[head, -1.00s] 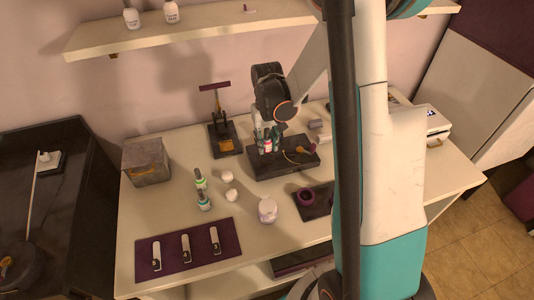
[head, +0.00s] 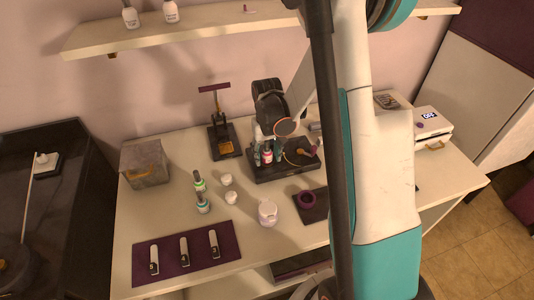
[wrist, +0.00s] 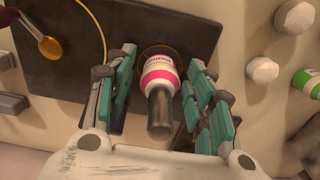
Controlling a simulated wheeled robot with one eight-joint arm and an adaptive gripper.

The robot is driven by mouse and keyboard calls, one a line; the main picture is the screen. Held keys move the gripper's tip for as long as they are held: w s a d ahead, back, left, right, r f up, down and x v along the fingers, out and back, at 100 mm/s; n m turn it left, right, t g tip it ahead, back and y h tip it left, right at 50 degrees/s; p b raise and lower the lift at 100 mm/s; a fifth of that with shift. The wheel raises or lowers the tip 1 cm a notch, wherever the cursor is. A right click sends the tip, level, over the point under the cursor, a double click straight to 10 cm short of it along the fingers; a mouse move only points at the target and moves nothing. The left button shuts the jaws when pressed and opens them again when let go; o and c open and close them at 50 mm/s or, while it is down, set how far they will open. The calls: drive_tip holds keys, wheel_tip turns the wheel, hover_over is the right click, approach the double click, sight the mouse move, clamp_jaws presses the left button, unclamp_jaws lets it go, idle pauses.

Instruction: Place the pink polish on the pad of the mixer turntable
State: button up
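The pink polish (wrist: 158,78) is a small bottle with a white and pink label and a dark cap. In the wrist view it stands on the round, gold-rimmed pad (wrist: 182,52) of the dark mixer turntable (wrist: 100,36) and looks upright. My gripper (wrist: 160,90) is open, with one finger on each side of the bottle and a visible gap on both sides. The head view also shows the bottle (head: 266,156) between the fingers on the turntable base (head: 271,173). Its underside is hidden.
A black stand (head: 223,143) is close behind at left.

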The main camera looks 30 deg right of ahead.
drive_tip(key=shift+r, duration=0.1)
wheel_tip(320, 180, up, 12)
drive_tip(key=p, duration=0.4)
drive_tip(key=shift+f, duration=0.2)
drive_tip(key=shift+s+a+r, duration=0.1)
drive_tip(key=shift+r, duration=0.5)
drive_tip(key=s+a+r+n+t, duration=0.1)
drive_tip(key=s+a+r+t, duration=0.2)
drive_tip(key=s+a+r, duration=0.2)
drive_tip(key=s+a+r+n+t, duration=0.1)
drive_tip(key=s+a+r+t, duration=0.3)
drive_tip(key=s+r, duration=0.6)
drive_tip(key=shift+s+a, duration=0.95)
drive_tip(key=shift+s, duration=0.6)
